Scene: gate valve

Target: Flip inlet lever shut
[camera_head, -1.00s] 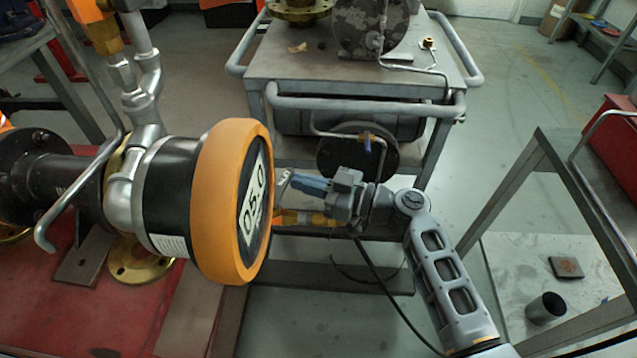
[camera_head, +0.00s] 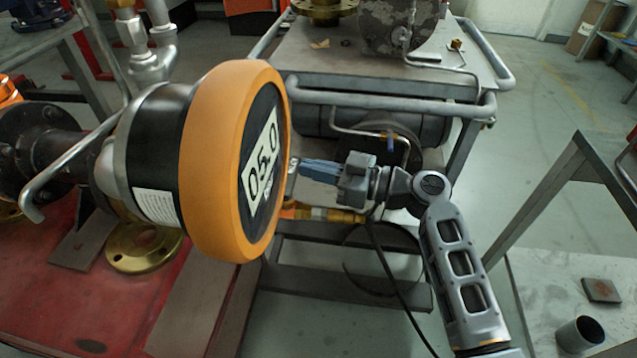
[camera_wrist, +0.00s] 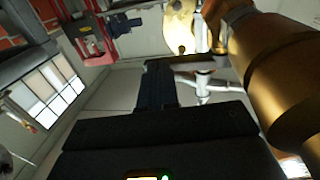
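My gripper (camera_head: 302,168) reaches left toward the right side of the big orange-rimmed gauge. Its narrow fingers look close together. A small light-grey marked piece (camera_head: 292,172) shows at the fingertips, partly behind the gauge rim; it may be the inlet lever, but I cannot tell. Brass pipework (camera_head: 325,214) lies just below the fingers. In the wrist view, my dark fingers (camera_wrist: 158,84) point up the middle, with a grey metal part (camera_wrist: 197,80) just right of the tips. I cannot tell whether the fingers hold it or only sit beside it.
The orange-rimmed gauge (camera_head: 235,160), reading 05.0, blocks the view left of my gripper. A grey cart (camera_head: 400,80) with tubular rails stands behind. A large brass body (camera_wrist: 285,75) is close on the right in the wrist view. A metal bench (camera_head: 545,290) stands at right.

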